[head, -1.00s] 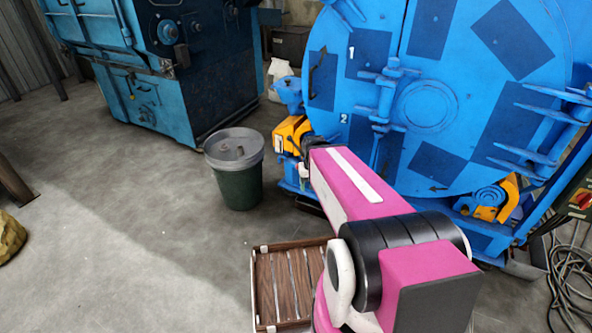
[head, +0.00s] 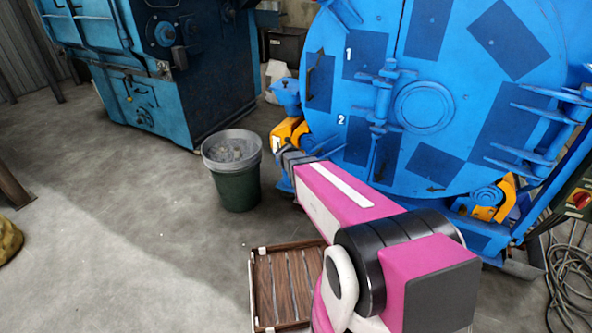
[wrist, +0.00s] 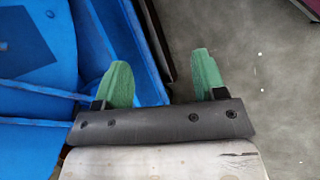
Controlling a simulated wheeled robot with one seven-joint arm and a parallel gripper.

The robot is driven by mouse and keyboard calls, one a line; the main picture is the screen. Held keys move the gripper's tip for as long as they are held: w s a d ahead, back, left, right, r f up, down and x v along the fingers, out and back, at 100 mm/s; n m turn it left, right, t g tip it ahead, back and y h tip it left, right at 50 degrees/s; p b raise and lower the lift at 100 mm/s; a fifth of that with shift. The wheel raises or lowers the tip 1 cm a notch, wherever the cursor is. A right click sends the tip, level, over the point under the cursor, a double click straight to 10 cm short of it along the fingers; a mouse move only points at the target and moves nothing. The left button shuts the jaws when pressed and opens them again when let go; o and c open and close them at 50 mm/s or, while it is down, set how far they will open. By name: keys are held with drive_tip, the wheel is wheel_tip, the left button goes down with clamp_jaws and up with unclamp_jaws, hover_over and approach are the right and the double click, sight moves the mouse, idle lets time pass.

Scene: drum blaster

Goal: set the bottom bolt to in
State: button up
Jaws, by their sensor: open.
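The blue drum blaster (head: 345,90) stands at the upper right in the head view. Its round door has blue latch hardware (head: 378,122) beside the number 2 and more above it near the number 1. I cannot tell for certain which part is the bottom bolt or how it is set. My gripper (wrist: 163,78) is open and empty in the wrist view, its two green fingertips wide apart. Blue machine surfaces (wrist: 30,95) lie to its left, apart from or beside the left finger. In the head view my pink arm hides the fingertips and part of the door's lower edge.
A green bin (head: 238,188) stands left of the drum. A wooden slatted crate (head: 262,285) lies on the floor in front. Another dark blue machine (head: 170,95) is at the back left. Cables (head: 570,280) lie at the right. The floor at left is largely clear.

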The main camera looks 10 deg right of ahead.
drive_tip(key=w+a+f+n+t+h, duration=0.2)
drive_tip(key=w+a+f+n+h, duration=0.25)
drive_tip(key=w, duration=0.35)
drive_tip(key=w+a+f+n+t+h, duration=0.2)
drive_tip(key=w+a+f+n+h, duration=0.1)
drive_tip(key=w+f+n, duration=0.4)
drive_tip(key=w+a+f+n+t+h, duration=0.2)
drive_tip(key=w+a+n+t+h, duration=0.15)
drive_tip(key=w, duration=0.45)
drive_tip(key=shift+g, duration=0.45)
drive_tip(key=x, duration=1)
drive_tip(key=shift+w+d+f, duration=0.15)
drive_tip(key=shift+w+d, duration=0.1)
drive_tip(key=shift+d, duration=0.1)
